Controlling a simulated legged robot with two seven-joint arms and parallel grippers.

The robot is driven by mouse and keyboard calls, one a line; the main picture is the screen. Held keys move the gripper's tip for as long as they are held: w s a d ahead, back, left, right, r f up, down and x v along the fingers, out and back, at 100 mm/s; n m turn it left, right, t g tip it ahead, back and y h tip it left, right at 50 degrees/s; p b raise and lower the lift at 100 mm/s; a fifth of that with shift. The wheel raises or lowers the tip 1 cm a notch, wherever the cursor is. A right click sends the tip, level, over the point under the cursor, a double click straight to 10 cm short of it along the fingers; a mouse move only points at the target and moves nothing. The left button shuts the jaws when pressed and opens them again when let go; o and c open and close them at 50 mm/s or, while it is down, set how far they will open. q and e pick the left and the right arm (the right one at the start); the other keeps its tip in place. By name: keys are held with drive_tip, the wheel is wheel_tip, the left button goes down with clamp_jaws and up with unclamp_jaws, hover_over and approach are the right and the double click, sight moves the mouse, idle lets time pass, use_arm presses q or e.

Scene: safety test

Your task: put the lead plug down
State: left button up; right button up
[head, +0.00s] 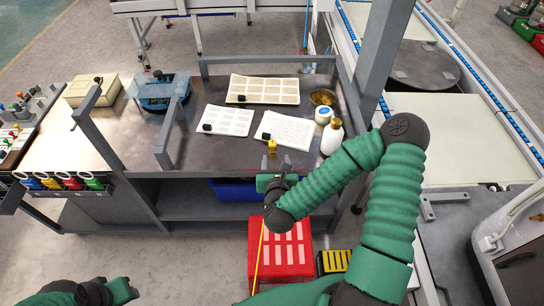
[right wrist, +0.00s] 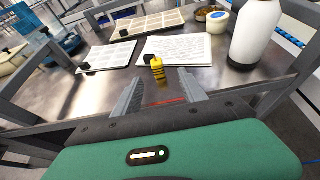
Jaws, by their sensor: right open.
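The lead plug (head: 272,147), a small yellow piece with dark bands, is on the metal bench near its front edge. In the right wrist view the yellow plug (right wrist: 157,72) stands just beyond the fingertips, in line with the gap between them. My right gripper (right wrist: 160,88) is open, with nothing seen between its fingers. In the head view my right gripper (head: 273,170) is at the bench's front edge, partly hidden by my wrist. A thin yellow line (head: 258,262) hangs below my wrist.
Paper sheets (head: 287,130) and a grid board (head: 264,90) lie behind the plug. A white bottle (head: 332,138), a white jar (head: 323,115) and a bowl (head: 322,97) stand to the right. Bare bench lies left of the plug.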

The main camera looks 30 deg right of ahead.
sight(272, 146)
drive_tip(key=x, duration=0.7)
drive_tip(key=shift+b, duration=0.35)
drive_tip(key=x, duration=0.2)
drive_tip(key=a+b+x, duration=0.1)
drive_tip(key=x, duration=0.1)
drive_tip(key=shift+w+d+f, duration=0.25)
drive_tip(key=shift+w+f, duration=0.05)
drive_tip(key=shift+w, duration=0.15)
drive_tip(key=shift+w+d+f, duration=0.1)
drive_tip(key=shift+w+d, duration=0.1)
drive_tip(key=shift+w, duration=0.1)
drive_tip(key=shift+c, duration=1)
use_arm(q)
drive_tip(key=x, duration=0.3)
drive_tip(key=shift+s+f, duration=0.35)
use_arm(e)
clamp_jaws()
